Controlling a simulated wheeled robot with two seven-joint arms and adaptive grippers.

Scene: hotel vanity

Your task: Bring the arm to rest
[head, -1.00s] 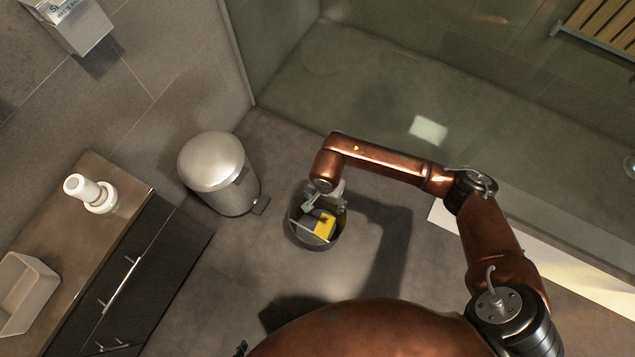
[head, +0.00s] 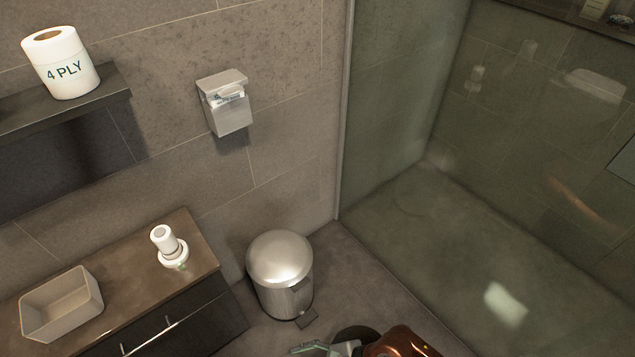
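My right arm (head: 402,343), copper-coloured, shows only at the bottom edge of the head view. Part of its grey gripper (head: 328,349) shows just left of it, cut off by the frame, so I cannot tell whether it is open or shut. My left gripper is not in view.
A steel pedal bin (head: 281,272) stands on the floor beside the vanity counter (head: 122,277). The counter holds a beige box (head: 62,305) and a white bottle (head: 166,243). A paper roll (head: 62,65) sits on the shelf (head: 115,88). Shower glass (head: 395,130) rises at right.

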